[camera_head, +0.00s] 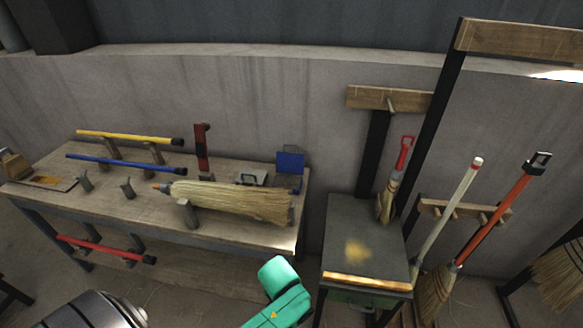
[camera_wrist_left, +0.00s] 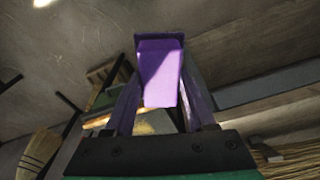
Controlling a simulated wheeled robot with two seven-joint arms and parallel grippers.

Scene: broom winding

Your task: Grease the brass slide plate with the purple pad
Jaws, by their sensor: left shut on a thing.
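My left gripper (camera_wrist_left: 159,62) is shut on the purple pad (camera_wrist_left: 160,78), which sits between the two fingertips in the left wrist view. A brass-coloured strip (camera_head: 366,283), which looks like the slide plate, runs along the front edge of a dark-topped stand (camera_head: 340,225) in the head view. A bright yellowish strip shows behind the fingers in the left wrist view, apart from or behind the pad; the gap cannot be judged. In the head view a green arm link of mine is left of the stand, and neither gripper shows there.
A workbench (camera_head: 120,222) at the left holds a straw broom head (camera_head: 235,200), a yellow rod (camera_head: 125,136), a blue rod (camera_head: 120,163) and a blue block (camera_head: 290,161). A small red-handled broom (camera_head: 388,200) is at the stand's right edge. Long-handled brooms (camera_head: 490,225) stand further right.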

